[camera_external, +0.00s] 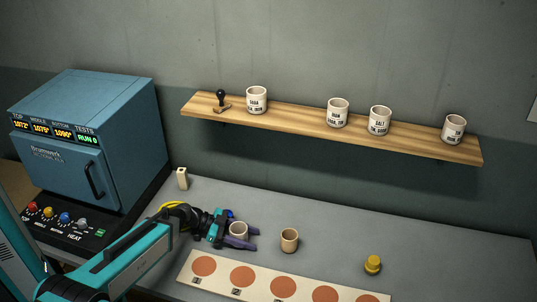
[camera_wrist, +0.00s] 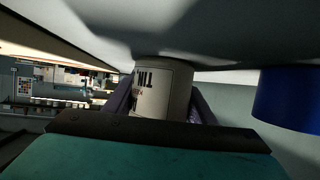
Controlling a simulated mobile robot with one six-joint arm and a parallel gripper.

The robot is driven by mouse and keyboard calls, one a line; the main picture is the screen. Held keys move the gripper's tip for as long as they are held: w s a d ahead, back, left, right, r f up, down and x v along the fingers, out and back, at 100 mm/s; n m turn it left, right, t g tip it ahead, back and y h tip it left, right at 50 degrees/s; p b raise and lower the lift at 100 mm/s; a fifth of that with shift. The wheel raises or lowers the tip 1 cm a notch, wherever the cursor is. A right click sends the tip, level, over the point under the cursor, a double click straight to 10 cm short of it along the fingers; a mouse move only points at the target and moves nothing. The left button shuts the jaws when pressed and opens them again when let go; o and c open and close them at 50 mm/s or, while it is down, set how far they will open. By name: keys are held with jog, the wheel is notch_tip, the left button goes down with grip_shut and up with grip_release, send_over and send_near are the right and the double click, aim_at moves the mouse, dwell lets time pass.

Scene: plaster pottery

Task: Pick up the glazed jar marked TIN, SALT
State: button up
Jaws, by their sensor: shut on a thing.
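My gripper (camera_external: 256,240) is low over the grey worktop, its purple jaws shut around a pale glazed jar (camera_external: 238,230). In the wrist view the held jar (camera_wrist: 160,90) sits between the jaws with dark lettering on its side. That lettering is partly covered and hard to read; it seems to include TIN. In the external view I cannot tell whether the jar touches the worktop. On the wooden shelf, one white jar (camera_external: 380,121) has a label starting with SALT; its second line is too small to read surely.
The shelf (camera_external: 430,148) also bears a SODA jar (camera_external: 257,100), two other labelled jars (camera_external: 337,113) (camera_external: 455,130) and a dark-handled stamp (camera_external: 221,100). A tan cup (camera_external: 289,240) stands right of my gripper. A disc board (camera_external: 215,283), yellow knob (camera_external: 372,264), pale block (camera_external: 182,178) and blue kiln (camera_external: 120,120) are around.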

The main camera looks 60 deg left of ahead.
jog(key=shift+r, duration=0.2)
notch_tip(320, 180, up, 10)
jog(key=b, duration=0.3)
jog(key=shift+f+b, duration=0.15)
jog(key=shift+b, duration=0.2)
dwell(0.4)
